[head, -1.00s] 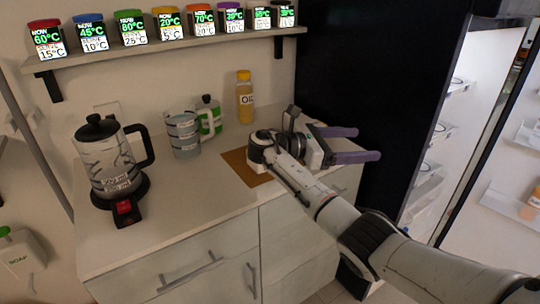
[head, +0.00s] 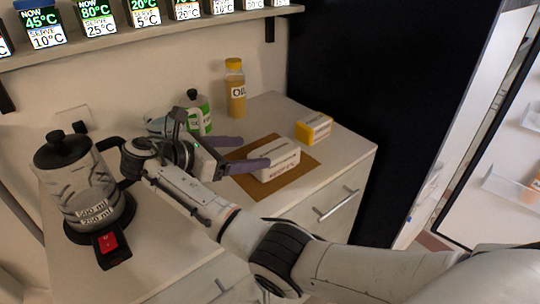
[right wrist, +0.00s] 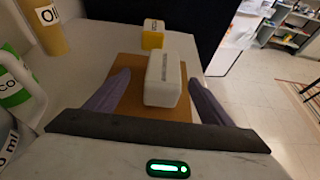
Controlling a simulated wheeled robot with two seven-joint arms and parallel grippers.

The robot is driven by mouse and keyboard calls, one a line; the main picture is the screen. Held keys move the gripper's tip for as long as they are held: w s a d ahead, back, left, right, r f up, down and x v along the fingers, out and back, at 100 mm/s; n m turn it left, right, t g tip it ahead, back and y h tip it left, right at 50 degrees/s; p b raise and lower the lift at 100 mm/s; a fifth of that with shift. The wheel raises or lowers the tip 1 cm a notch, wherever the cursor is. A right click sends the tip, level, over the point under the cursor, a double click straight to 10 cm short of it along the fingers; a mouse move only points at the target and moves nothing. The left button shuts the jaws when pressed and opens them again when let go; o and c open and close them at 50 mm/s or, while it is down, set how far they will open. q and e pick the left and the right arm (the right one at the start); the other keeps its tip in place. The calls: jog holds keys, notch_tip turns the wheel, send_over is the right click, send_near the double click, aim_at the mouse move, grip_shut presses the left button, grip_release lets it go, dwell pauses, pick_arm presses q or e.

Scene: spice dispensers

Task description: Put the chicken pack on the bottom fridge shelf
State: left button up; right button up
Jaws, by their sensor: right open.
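A white pack (head: 279,163) with dark print lies on a brown board (head: 300,172) on the counter. A smaller yellow and white pack (head: 315,127) stands behind it near the counter's right end. I cannot read either label well enough to tell which is the chicken. My right gripper (head: 254,150) is open at the near end of the white pack. In the right wrist view the white pack (right wrist: 163,82) shows between the two fingers, with gaps on both sides. The fridge (head: 462,150) stands open at the right; its bottom shelf is not clearly visible. My left gripper is out of view.
A kettle (head: 82,185) on its base stands at the left of the counter. An oil bottle (head: 235,88) and a green-labelled bottle (head: 200,115) stand at the back. A wall shelf (head: 150,38) with spice dispensers hangs above. A fridge door shelf (head: 512,188) is at the far right.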

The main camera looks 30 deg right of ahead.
aim_at(271, 151)
jog(key=x, duration=0.4)
jog(key=s+x, duration=0.1)
jog(key=x, duration=0.1)
jog(key=shift+d, duration=0.25)
jog(key=shift+w+d+f, duration=0.15)
jog(key=shift+d, duration=0.15)
jog(key=c, duration=1.6)
